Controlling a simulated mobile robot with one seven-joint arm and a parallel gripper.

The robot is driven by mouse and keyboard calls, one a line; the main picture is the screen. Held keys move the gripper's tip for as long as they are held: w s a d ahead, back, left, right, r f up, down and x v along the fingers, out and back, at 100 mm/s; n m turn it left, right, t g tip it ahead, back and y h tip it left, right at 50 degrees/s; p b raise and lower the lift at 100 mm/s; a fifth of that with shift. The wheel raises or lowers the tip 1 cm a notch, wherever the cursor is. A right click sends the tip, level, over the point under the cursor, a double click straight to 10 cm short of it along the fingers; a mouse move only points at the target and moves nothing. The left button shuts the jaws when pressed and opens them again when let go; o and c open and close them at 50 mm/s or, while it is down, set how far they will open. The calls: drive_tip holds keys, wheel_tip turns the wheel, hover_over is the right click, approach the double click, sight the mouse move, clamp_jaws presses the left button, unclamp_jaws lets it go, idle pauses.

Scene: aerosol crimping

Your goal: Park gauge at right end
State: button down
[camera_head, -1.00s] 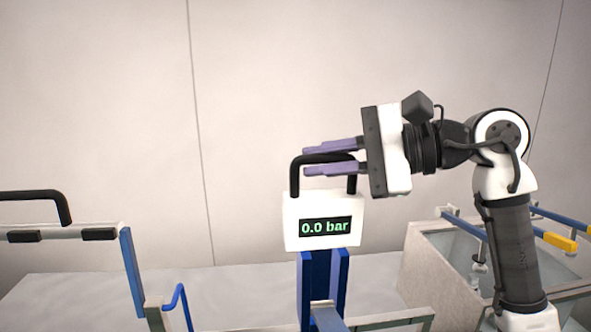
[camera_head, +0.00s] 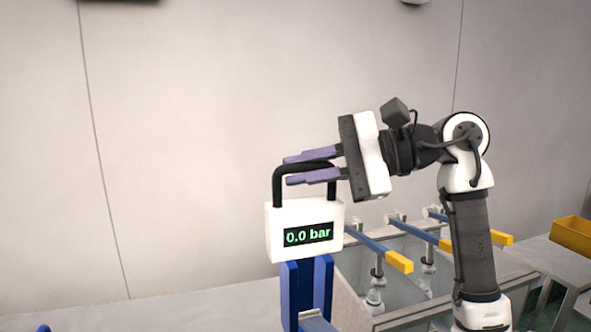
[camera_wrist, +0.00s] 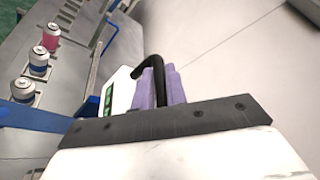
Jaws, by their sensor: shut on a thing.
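The gauge (camera_head: 283,217) is a white box with a black loop handle and a green "0.0 bar" display. It is upright at the top of a blue two-post holder (camera_head: 306,288); I cannot tell whether it rests on it. My gripper (camera_head: 311,168) has purple fingers on either side of the handle's top bar and is shut on it. In the wrist view the white gauge body (camera_wrist: 122,88) and its handle (camera_wrist: 153,66) show beyond the purple fingers (camera_wrist: 160,88).
A grey-walled tank (camera_head: 400,270) with several blue levers with yellow ends (camera_head: 399,261) stands to the right. A yellow bin (camera_head: 573,236) sits on a table farther right. In the wrist view, several cans (camera_wrist: 39,60) stand on a bench at the left.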

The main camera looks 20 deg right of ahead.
drive_tip(key=shift+d+r, duration=0.15)
drive_tip(key=shift+d, duration=0.25)
drive_tip(key=c, duration=1.5)
unclamp_jaws()
drive_tip(key=shift+d, duration=0.1)
drive_tip(key=shift+o, duration=0.2)
drive_tip(key=b+v, duration=0.1)
drive_tip(key=v, duration=1.2)
drive_tip(key=shift+d, duration=0.35)
drive_tip(key=shift+s, duration=0.15)
drive_tip(key=shift+r, duration=0.15)
